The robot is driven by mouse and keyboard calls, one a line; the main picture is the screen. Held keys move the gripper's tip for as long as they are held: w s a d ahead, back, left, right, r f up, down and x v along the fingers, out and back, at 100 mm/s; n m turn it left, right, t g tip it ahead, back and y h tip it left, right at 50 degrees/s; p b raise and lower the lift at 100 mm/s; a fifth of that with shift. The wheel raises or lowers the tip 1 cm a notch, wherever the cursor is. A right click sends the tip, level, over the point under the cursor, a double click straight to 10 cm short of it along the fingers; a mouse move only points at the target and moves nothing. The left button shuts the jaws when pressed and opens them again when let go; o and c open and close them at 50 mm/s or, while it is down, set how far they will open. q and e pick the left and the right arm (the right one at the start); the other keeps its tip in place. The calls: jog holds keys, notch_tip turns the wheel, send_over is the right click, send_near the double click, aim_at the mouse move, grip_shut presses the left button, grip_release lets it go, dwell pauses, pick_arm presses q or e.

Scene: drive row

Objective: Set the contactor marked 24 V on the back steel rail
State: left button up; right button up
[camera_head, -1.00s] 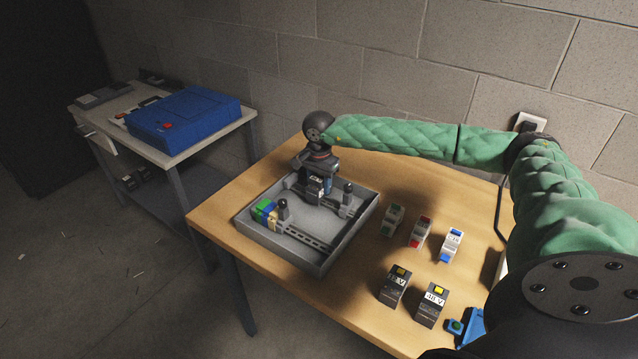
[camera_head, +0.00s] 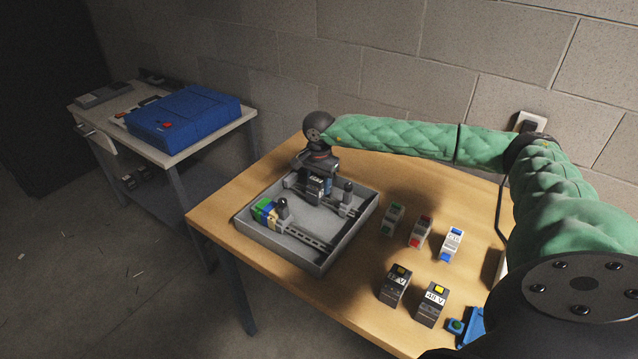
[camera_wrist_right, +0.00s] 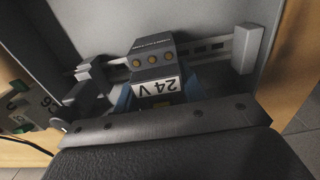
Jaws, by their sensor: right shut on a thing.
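The contactor marked 24 V (camera_wrist_right: 155,87) is dark grey with a white label, and the label reads upside down in the right wrist view. My right gripper (camera_head: 317,173) is shut on this contactor (camera_head: 315,188) over the back of the grey tray (camera_head: 283,258). The back steel rail (camera_wrist_right: 208,50) runs behind the contactor in the right wrist view, with grey end blocks along it. The contactor overlaps the rail there; I cannot tell whether it is seated. The gripper hides part of the back rail (camera_head: 332,204) in the head view. My left gripper is not in view.
The front rail (camera_head: 305,239) carries green, blue and yellow pieces (camera_head: 265,211) at its left end. A blue case (camera_head: 185,120) lies on the side table.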

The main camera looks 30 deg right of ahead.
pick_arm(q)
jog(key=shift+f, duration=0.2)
pick_arm(e)
jog(key=shift+f, duration=0.25)
jog(key=o, duration=1.3)
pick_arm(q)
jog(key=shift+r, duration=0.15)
pick_arm(e)
jog(key=shift+r+b, duration=0.35)
jog(key=shift+b, duration=0.1)
notch_tip(320, 180, up, 6)
jog(key=shift+r+b, duration=0.1)
jog(key=shift+b, duration=0.9)
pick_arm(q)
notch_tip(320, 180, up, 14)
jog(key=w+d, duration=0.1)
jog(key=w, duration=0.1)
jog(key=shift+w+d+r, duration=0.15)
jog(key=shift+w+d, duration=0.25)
pick_arm(e)
jog(key=shift+r, duration=0.5)
